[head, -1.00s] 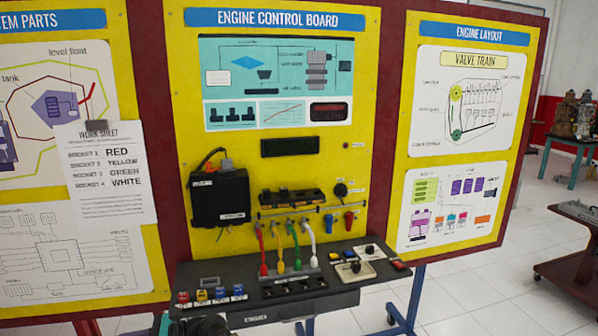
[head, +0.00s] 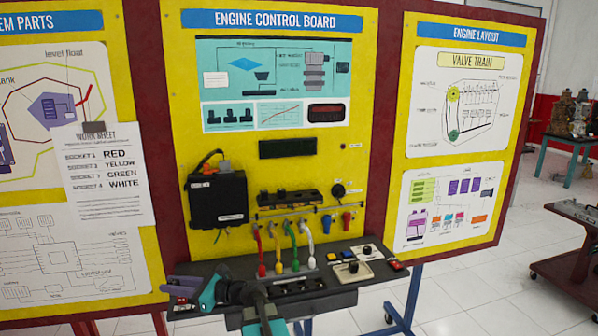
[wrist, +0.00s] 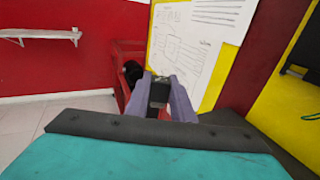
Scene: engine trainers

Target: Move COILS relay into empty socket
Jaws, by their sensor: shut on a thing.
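My gripper (head: 182,285) is over the left end of the dark bench shelf (head: 345,273), with its purple fingers pointing left. In the wrist view my gripper (wrist: 160,92) is shut on a small black block (wrist: 158,92). Its label cannot be read, so I cannot tell whether it is the COILS relay. A little red shows below it. My arm hides most of the coloured relays on the shelf's left part. A black socket row (head: 296,287) lies at the shelf's front; I cannot tell which socket is empty.
Red, yellow, green and white cables (head: 277,250) hang down to the shelf behind the socket row. A black box (head: 219,198) is on the yellow board above the shelf. Switch plates (head: 354,272) and a red button (head: 397,264) are on the shelf's right.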

